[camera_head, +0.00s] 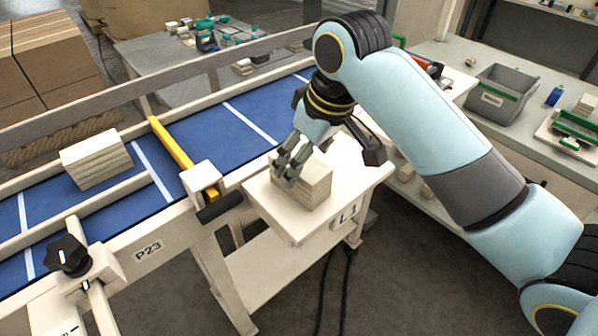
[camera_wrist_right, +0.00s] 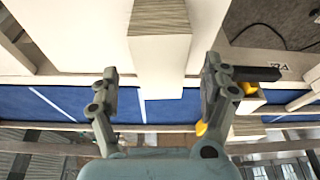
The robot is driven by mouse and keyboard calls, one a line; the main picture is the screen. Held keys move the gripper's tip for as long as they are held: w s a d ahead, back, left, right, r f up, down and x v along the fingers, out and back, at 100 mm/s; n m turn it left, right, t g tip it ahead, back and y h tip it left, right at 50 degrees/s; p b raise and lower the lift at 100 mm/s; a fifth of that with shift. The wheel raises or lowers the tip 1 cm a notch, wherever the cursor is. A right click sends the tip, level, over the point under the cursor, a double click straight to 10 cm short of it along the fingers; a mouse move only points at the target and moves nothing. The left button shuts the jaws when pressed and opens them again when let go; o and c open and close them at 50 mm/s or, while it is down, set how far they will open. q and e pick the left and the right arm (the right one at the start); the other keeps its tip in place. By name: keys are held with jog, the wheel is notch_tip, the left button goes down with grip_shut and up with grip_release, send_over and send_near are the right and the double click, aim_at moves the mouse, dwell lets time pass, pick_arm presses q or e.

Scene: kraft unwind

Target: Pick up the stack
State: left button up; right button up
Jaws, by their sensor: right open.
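A pale layered stack (camera_head: 314,187) sits on the small white stand (camera_head: 345,190) marked L1, beside the conveyor. My right gripper (camera_head: 285,166) is at the stack's upper left side in the head view and partly covers it. In the right wrist view, the stack (camera_wrist_right: 160,48) shows ahead, between the lines of the two spread fingers of my right gripper (camera_wrist_right: 160,80). The gripper is open and holds nothing; I cannot tell whether a finger touches the stack. A similar stack (camera_head: 96,158) lies on the blue conveyor belt (camera_head: 130,195) at the left. My left gripper is not in view.
A yellow bar (camera_head: 171,143) crosses the belt, and a black roller (camera_head: 220,207) juts towards the stand. A black knob (camera_head: 69,255) stands at the conveyor's near side. A grey bin (camera_head: 500,92) is on the right bench. Dark cables hang below the stand.

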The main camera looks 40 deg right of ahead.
jog(key=p+x, duration=0.1)
jog(key=x, duration=0.4)
jog(key=shift+s, duration=0.1)
jog(key=shift+r, duration=0.1)
jog(key=c, duration=1.3)
jog(key=shift+c, duration=0.2)
